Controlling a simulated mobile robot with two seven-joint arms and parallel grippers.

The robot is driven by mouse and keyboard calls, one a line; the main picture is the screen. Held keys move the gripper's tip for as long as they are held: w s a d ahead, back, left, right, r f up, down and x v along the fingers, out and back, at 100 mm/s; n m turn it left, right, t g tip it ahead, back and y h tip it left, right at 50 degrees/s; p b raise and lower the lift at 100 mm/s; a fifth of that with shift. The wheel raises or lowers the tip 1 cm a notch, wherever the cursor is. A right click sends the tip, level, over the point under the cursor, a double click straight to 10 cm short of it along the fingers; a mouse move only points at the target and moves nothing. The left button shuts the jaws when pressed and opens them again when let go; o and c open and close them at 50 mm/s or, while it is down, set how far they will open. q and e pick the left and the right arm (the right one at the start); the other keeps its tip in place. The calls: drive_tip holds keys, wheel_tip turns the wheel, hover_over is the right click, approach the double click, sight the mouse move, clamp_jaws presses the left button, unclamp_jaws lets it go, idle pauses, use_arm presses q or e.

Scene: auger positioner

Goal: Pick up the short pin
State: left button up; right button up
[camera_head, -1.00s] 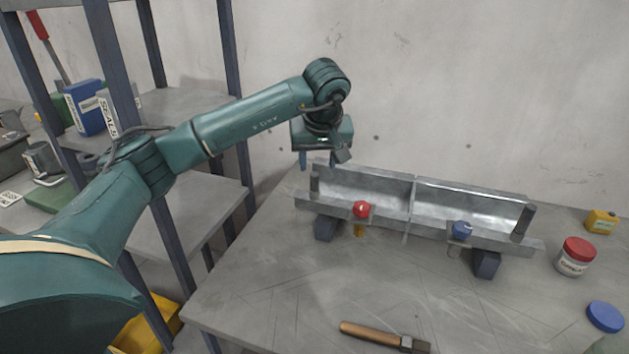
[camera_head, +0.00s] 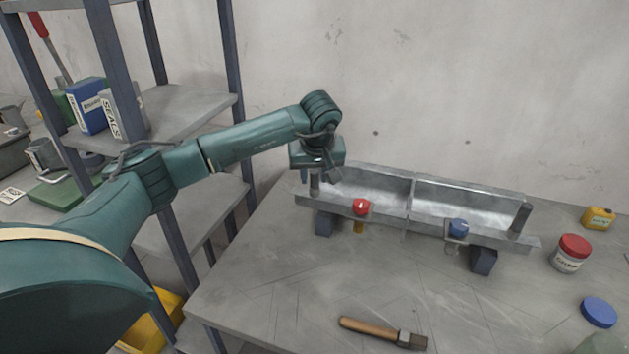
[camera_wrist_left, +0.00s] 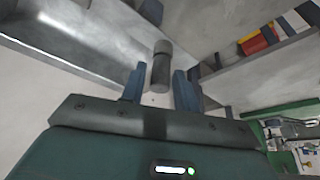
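A metal trough (camera_head: 465,205) lies on the workbench, with an upright grey pin at each end. The left pin (camera_head: 314,184) looks shorter than the right pin (camera_head: 520,220). My left gripper (camera_head: 315,180) points down over the trough's left end, right at the left pin. In the left wrist view, a grey cylindrical pin (camera_wrist_left: 161,68) stands between the two blue fingers of my left gripper (camera_wrist_left: 159,82). Gaps show on both sides of it, so the fingers are open. My right gripper is out of view.
A brush (camera_head: 375,330) lies in front. A red-lidded jar (camera_head: 571,254), blue lid (camera_head: 599,312) and yellow container (camera_head: 598,217) are at the right. Shelving (camera_head: 190,110) stands at the left.

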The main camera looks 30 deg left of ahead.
use_arm(q)
clamp_jaws()
drive_tip(key=shift+r, duration=0.15)
